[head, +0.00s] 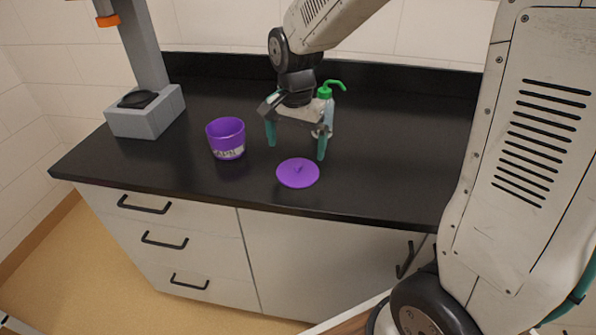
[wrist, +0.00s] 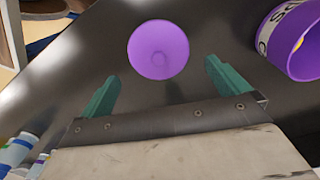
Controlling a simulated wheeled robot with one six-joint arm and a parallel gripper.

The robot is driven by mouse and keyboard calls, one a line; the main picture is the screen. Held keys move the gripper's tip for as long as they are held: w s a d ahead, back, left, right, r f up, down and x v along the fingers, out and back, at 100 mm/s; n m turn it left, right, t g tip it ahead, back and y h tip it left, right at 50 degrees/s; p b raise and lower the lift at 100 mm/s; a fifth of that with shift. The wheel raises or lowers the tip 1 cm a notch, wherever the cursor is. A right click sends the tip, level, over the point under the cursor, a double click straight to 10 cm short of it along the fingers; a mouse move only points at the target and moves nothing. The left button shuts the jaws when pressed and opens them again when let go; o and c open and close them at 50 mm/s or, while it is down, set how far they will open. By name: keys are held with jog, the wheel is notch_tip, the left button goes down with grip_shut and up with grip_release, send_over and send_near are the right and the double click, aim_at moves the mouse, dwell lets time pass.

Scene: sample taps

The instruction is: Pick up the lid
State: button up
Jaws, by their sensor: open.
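The purple lid (head: 298,173) lies flat on the black counter, close to its front edge, with a small knob on top. It also shows in the wrist view (wrist: 158,50), beyond and between my fingertips. My gripper (head: 296,150) is open and empty, with its teal fingers apart above the counter, a little behind the lid. In the wrist view my gripper (wrist: 160,85) does not touch the lid. The purple cup (head: 227,138) stands upright and open to the left of the lid, with a white label. Part of the cup shows in the wrist view (wrist: 290,45).
A clear bottle with a green cap (head: 326,92) stands behind my gripper, partly hidden by it. A grey stand (head: 146,112) is at the counter's left end. The black counter (head: 400,170) is clear to the right of the lid.

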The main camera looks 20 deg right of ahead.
aim_at(297, 165)
jog(key=f, duration=0.6)
jog(key=shift+s+f, duration=0.2)
jog(key=shift+f, duration=0.05)
jog(key=shift+c, duration=0.3)
jog(key=c, duration=0.6)
